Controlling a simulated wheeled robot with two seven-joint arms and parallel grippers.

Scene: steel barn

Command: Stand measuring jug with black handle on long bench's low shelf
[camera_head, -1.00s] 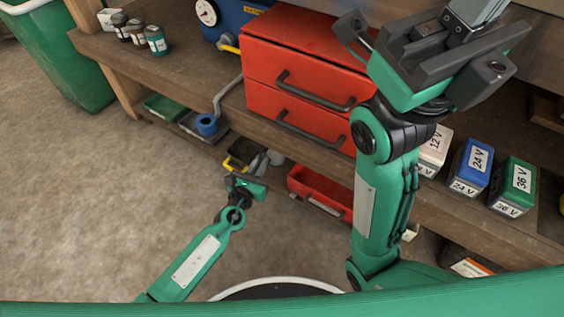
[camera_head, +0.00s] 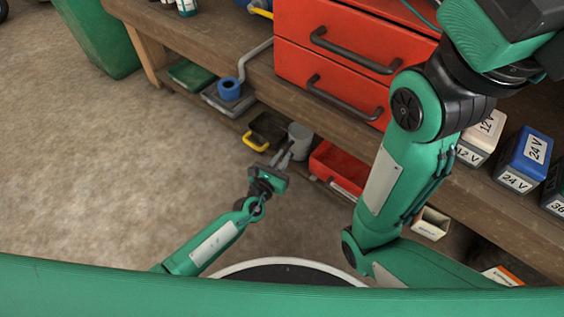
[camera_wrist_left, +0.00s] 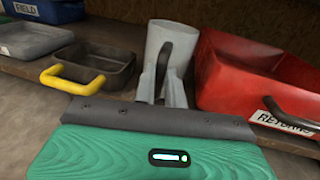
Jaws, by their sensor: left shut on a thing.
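The measuring jug (camera_head: 299,135) is a pale grey cylinder with a black handle that shows in the left wrist view (camera_wrist_left: 164,62). It stands about upright on the long bench's low shelf (camera_head: 240,124), between a black tray with a yellow handle and a red bin. My left gripper (camera_head: 289,152) reaches in from the front. In the left wrist view its two grey fingers (camera_wrist_left: 162,84) are shut on the jug's black handle. The jug's base is hidden behind the fingers. My right arm rises out of the top right of the head view, and its fingers are out of sight.
The black tray (camera_wrist_left: 112,62) is close left of the jug. The red bin (camera_head: 334,170) with a black handle is close right. The bench top (camera_head: 190,40) overhangs the shelf. The floor in front is clear.

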